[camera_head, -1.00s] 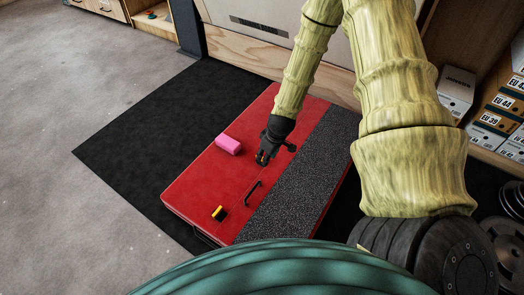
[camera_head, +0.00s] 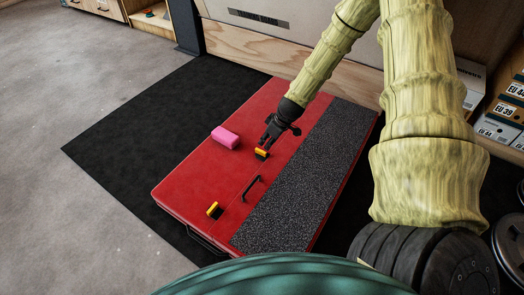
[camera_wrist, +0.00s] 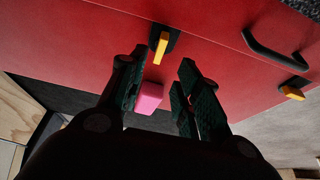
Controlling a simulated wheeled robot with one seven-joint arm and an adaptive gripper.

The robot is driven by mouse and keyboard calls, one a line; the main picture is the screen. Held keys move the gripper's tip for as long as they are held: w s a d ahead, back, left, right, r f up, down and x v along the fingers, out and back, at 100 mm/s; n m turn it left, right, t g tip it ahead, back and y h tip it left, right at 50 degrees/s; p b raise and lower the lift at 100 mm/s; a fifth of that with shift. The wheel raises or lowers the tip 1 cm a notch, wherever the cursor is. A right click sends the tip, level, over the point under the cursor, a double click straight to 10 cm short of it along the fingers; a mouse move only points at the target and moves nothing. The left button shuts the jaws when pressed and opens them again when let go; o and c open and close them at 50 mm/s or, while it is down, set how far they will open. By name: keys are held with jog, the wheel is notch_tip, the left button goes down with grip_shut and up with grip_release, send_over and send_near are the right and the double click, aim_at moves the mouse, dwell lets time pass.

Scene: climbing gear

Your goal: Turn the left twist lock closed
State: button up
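Two twist locks with yellow levers on black bases sit on a red pad (camera_head: 190,185). The far one (camera_head: 261,153) is just in front of my gripper (camera_head: 268,142); the near one (camera_head: 214,210) lies toward the pad's near end. In the wrist view, the far lock (camera_wrist: 160,47) is by the fingertips, its yellow lever upright in the picture. The other lock's lever (camera_wrist: 292,92) lies more sideways. My gripper's fingers (camera_wrist: 163,60) are apart, with nothing held between them. I cannot tell whether the fingertips touch the lever.
A pink block (camera_head: 225,137) lies on the pad left of my gripper. A black handle (camera_head: 252,188) stands between the two locks. A grey speckled strip (camera_head: 300,190) runs along the pad's right side. Shoe boxes (camera_head: 497,128) are stacked at right.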

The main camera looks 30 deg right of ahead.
aim_at(261, 151)
jog(key=b+x, duration=0.4)
jog(key=x, duration=0.4)
jog(key=shift+a+f, duration=0.1)
jog(key=shift+f, duration=0.25)
grip_shut()
